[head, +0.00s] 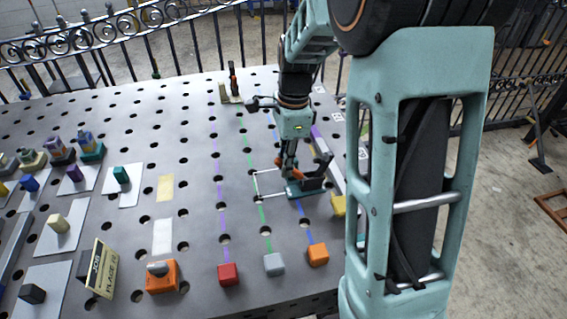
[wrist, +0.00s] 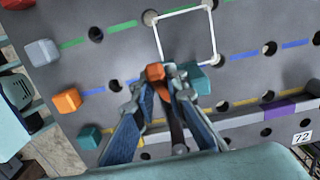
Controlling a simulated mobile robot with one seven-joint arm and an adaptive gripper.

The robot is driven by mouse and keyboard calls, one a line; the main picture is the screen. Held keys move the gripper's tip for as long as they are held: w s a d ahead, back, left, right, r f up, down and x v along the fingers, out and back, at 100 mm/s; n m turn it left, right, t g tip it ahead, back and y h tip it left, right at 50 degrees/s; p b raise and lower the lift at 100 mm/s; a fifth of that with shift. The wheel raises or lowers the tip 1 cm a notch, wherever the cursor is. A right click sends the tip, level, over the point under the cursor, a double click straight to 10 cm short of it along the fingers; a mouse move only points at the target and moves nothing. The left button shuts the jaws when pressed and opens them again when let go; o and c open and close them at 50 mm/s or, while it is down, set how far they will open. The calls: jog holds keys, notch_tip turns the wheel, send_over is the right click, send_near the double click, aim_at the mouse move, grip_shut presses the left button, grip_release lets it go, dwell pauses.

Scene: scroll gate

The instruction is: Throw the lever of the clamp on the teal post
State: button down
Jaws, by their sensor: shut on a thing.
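The clamp with the teal base (head: 303,190) stands on the perforated table, beside a white outlined square; its teal part also shows in the wrist view (wrist: 201,80). A dark lever with an orange-red tip (wrist: 155,72) shows between the fingers in the wrist view. My gripper (head: 290,172) is down at this clamp, and its fingers (wrist: 166,76) are closed around the lever near that tip. The fingers hide part of the lever and clamp, so the lever's exact angle is hard to tell.
Another clamp with a beige base (head: 232,92) stands at the far edge. Red (head: 229,274), grey (head: 274,264) and orange (head: 318,254) blocks line the near edge. An orange box (head: 162,276) and a sign (head: 101,268) stand left. The white outlined square (wrist: 187,36) is empty.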

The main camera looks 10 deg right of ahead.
aim_at(295, 168)
jog(key=d+y, duration=0.1)
jog(key=d+r+y+p, duration=0.1)
jog(key=d+y, duration=0.1)
jog(key=shift+d+r+y+p, duration=0.1)
jog(key=shift+r+y+p, duration=0.25)
jog(key=shift+y, duration=0.05)
jog(key=shift+d+r+y+p, duration=0.1)
jog(key=shift+d+y+p, duration=0.55)
jog(key=shift+d+y, duration=1.25)
jog(key=shift+a+y, duration=0.2)
jog(key=shift+y, duration=0.1)
jog(key=c, duration=1.9)
grip_release()
jog(key=shift+c, duration=0.2)
jog(key=shift+d, duration=0.1)
jog(key=v, duration=1.2)
jog(key=shift+c, duration=0.4)
